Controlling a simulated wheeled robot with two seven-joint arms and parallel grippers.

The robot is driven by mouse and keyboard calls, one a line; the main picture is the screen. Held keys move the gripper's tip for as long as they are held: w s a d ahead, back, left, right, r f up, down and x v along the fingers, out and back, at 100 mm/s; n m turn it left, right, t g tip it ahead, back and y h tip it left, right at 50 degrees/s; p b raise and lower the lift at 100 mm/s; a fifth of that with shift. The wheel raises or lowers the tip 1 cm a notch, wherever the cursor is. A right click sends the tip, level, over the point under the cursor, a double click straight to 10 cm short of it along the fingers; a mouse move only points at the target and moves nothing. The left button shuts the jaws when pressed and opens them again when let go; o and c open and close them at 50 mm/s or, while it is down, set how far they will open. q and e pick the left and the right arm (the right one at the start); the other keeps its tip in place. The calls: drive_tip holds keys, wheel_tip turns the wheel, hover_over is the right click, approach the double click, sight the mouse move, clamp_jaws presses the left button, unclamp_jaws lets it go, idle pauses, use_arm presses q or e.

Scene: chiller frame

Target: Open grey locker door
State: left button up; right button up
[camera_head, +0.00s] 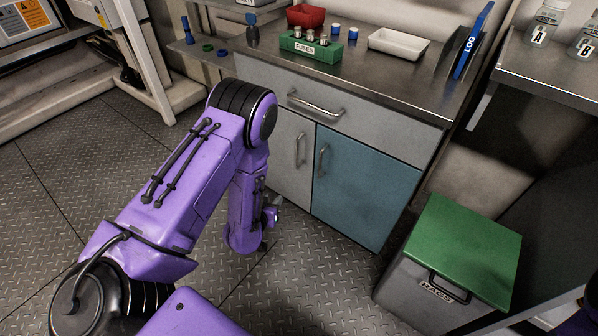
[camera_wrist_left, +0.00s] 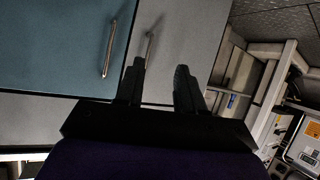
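The grey locker door (camera_head: 287,178) is the left door of the cabinet under the counter and looks shut. Its upright bar handle (camera_head: 300,150) is near the right edge. My left gripper (camera_head: 272,212) is low in front of this door, mostly hidden by my purple arm. In the left wrist view the gripper (camera_wrist_left: 160,72) is open with nothing gripped. There the grey door (camera_wrist_left: 190,40) lies beyond the fingers, and its handle (camera_wrist_left: 150,46) shows just past the left-hand fingertip. I cannot tell the remaining distance. My right gripper is not in view.
The blue door (camera_head: 362,190), also shut, is right of the grey one, with its handle (camera_head: 322,160) close by. A drawer (camera_head: 360,117) with a handle is above. A green-lidded rags bin (camera_head: 462,245) stands at right. The floor left of my arm is clear.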

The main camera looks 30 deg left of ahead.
sight(297, 149)
use_arm(q)
drive_tip(key=w+a+m+t+b, duration=0.1)
drive_tip(key=w+t+b, duration=0.1)
drive_tip(key=w, duration=0.5)
drive_tip(key=w+a+m+t+h+b, duration=0.1)
drive_tip(key=w+a+t+b, duration=0.1)
drive_tip(key=w+b, duration=0.2)
drive_tip(key=w+a+m+t+b, duration=0.1)
drive_tip(key=w+a+t+b, duration=0.1)
drive_tip(key=w, duration=0.9)
drive_tip(key=shift+w+r+b, duration=0.1)
drive_tip(key=shift+r+b, duration=0.3)
drive_tip(key=shift+b, duration=0.45)
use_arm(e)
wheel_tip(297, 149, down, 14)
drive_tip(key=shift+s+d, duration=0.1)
use_arm(q)
clamp_jaws()
